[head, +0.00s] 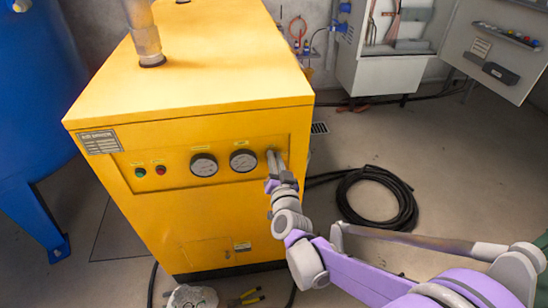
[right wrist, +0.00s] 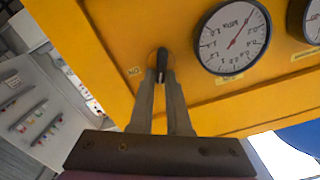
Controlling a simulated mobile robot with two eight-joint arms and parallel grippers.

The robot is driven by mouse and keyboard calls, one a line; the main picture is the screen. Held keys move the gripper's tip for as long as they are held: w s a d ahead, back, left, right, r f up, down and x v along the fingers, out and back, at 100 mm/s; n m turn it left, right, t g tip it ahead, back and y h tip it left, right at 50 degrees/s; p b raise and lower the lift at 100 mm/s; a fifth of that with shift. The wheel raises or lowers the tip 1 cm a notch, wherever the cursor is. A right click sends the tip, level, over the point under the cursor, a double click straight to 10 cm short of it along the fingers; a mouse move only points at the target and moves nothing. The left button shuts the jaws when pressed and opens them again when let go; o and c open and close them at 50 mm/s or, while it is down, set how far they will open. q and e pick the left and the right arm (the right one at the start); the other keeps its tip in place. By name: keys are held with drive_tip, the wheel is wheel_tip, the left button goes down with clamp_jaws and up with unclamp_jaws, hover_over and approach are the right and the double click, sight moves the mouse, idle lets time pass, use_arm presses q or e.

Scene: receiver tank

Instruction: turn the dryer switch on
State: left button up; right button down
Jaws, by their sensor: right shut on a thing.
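The yellow air dryer (head: 200,85) stands in the middle of the head view, with its front panel facing me. My right gripper (head: 273,160) reaches the right end of the panel, beside the gauges. In the right wrist view its two fingers (right wrist: 161,80) are closed on the small black dryer switch (right wrist: 161,57). A small ON label (right wrist: 134,71) sits beside the switch. The fingers hide part of the switch, so I cannot tell its exact position. My left gripper is out of view.
Two round gauges (head: 204,165) (head: 243,160), a green button (head: 140,172) and a red button (head: 160,170) share the panel. A blue tank (head: 40,90) stands at left. A coiled black hose (head: 405,205) lies on the floor at right. An open grey cabinet (head: 385,72) stands behind.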

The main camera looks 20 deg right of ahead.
drive_tip(key=m, duration=0.4)
drive_tip(key=f+m+p, duration=0.1)
drive_tip(key=m, duration=0.3)
drive_tip(key=m+p, duration=0.1)
drive_tip(key=m, duration=0.3)
drive_tip(key=shift+s+d+f+m, duration=0.1)
drive_tip(key=shift+d+f+m, duration=0.1)
drive_tip(key=shift+d+m, duration=0.15)
idle(0.4)
drive_tip(key=c, duration=0.9)
unclamp_jaws()
drive_tip(key=v, duration=1)
drive_tip(key=shift+s, duration=0.4)
drive_tip(key=shift+a, duration=0.15)
